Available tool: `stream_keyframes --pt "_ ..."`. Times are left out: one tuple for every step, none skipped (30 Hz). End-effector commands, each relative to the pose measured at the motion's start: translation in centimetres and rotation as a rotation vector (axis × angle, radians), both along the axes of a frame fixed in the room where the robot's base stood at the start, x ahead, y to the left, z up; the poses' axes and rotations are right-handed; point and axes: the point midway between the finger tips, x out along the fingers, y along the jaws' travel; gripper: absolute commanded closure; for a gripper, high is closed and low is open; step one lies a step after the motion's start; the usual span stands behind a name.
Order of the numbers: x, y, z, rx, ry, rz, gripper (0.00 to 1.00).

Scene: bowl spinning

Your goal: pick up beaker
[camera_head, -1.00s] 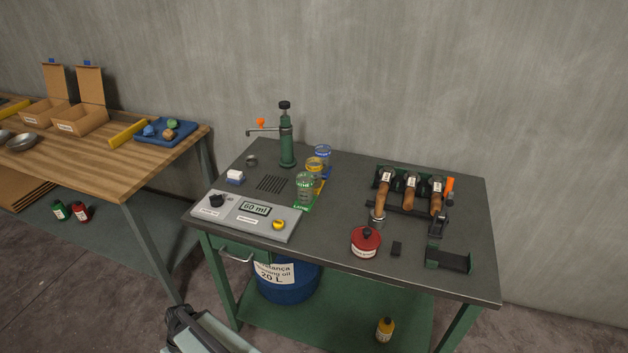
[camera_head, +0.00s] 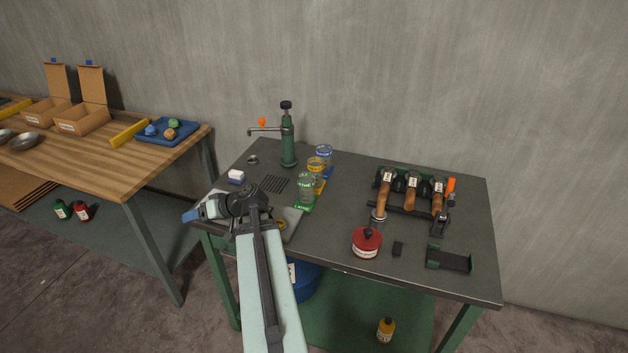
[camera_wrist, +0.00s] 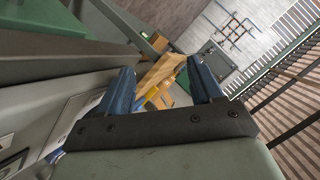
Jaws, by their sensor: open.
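Three clear beakers stand in a slanting row in the middle of the dark table. The nearest is the green-marked beaker (camera_head: 306,187), then the yellow-marked beaker (camera_head: 316,168), then the blue-marked beaker (camera_head: 324,154) at the back. My gripper (camera_head: 192,214) is at the table's left edge, over the left end of the grey scale panel, left of the beakers and apart from them. In the wrist view my gripper (camera_wrist: 160,85) has its two blue fingers spread with nothing between them. No beaker can be made out in the wrist view.
A red pot (camera_head: 366,242) and a rack of wooden-handled tools (camera_head: 410,190) are to the right. My arm hides most of the scale panel (camera_head: 291,222).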

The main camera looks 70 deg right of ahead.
Motion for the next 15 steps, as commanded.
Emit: stream_keyframes --pt "-0.9 -1.7 1.4 -0.019 -0.03 -0.027 0.35" --pt "-1.4 -2.5 2.0 -0.031 -0.046 -0.04 0.35" --pt "-2.2 -3.7 2.7 -0.046 -0.064 -0.058 0.35" --pt "-2.7 -4.5 3.2 -0.056 -0.075 -0.072 0.35" --pt "-3.4 -5.4 3.7 -0.069 -0.087 -0.086 0.35" --pt "-4.3 -6.6 4.2 -0.085 -0.1 -0.106 0.35" --pt "-5.0 -7.4 4.5 -0.098 -0.11 -0.121 0.35" --pt "-5.8 -8.3 4.9 -0.111 -0.119 -0.137 0.35" --pt "-6.9 -9.5 5.3 -0.129 -0.131 -0.158 0.35" --pt "-7.7 -10.4 5.7 -0.142 -0.138 -0.174 0.35" --pt "-8.5 -11.2 6.0 -0.156 -0.146 -0.19 0.35" --pt "-9.6 -12.3 6.5 -0.174 -0.156 -0.21 0.35" --pt "-10.6 -13.1 6.9 -0.189 -0.163 -0.227 0.35" --pt "-11.4 -13.9 7.2 -0.204 -0.171 -0.241 0.35" --pt "-12.7 -14.9 7.7 -0.223 -0.179 -0.262 0.35"
